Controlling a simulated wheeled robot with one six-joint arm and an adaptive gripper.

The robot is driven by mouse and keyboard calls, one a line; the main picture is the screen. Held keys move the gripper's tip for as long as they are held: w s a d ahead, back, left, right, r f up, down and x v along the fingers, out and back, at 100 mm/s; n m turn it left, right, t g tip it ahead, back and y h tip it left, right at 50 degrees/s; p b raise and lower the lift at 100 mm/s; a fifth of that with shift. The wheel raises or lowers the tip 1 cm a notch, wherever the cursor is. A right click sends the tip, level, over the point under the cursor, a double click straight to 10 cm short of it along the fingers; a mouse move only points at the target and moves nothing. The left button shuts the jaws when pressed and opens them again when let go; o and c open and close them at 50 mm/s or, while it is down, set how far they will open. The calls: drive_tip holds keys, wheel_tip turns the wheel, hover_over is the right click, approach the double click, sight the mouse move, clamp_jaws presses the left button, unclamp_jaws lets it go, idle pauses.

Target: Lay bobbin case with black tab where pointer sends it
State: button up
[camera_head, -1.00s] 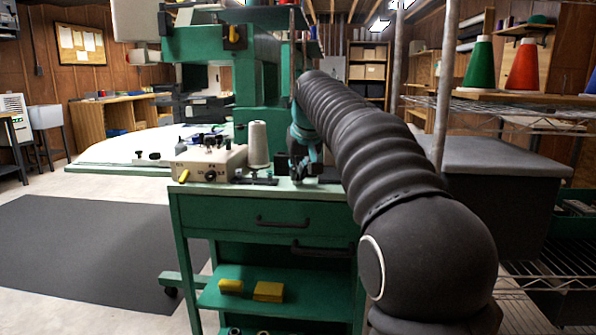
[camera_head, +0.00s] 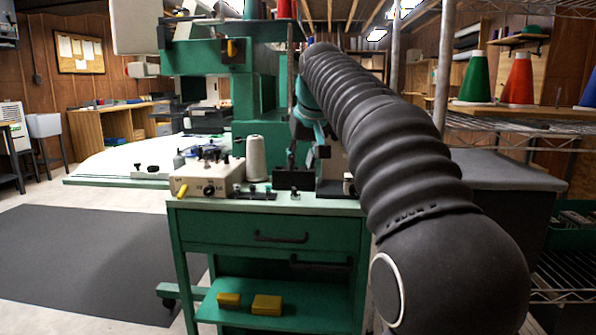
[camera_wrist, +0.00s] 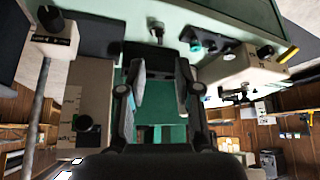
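My gripper (camera_wrist: 161,90) is open in the wrist view, with a clear gap between its two pads. In the head view it hangs above the back of the green cart top (camera_head: 330,205), partly hidden by my arm. A small metal piece with a dark part (camera_wrist: 157,29), perhaps a bobbin case, stands on the cart top beyond the fingertips; it also shows in the head view (camera_head: 295,193). Small teal and black pieces (camera_wrist: 208,43) lie beside it. A cream box (camera_head: 190,181) with a black knob (camera_head: 209,190) stands at left. I cannot make out which way its pointer faces.
A black block (camera_head: 292,180) stands behind the small metal piece. A white thread cone (camera_head: 255,160) is beside the cream box. Another box with a black knob (camera_wrist: 55,20) shows in the wrist view. A metal post (camera_wrist: 38,115) and wire shelving (camera_head: 555,280) flank the cart.

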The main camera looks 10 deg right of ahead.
drive_tip(key=shift+v, duration=1.6)
drive_tip(key=shift+s, duration=0.1)
drive_tip(key=s+f+m, duration=0.1)
drive_tip(key=s+f, duration=2.8)
drive_tip(key=s, duration=0.4)
drive_tip(key=shift+a+g+h, duration=0.2)
drive_tip(key=shift+g+h, duration=0.1)
drive_tip(key=shift+g, duration=0.1)
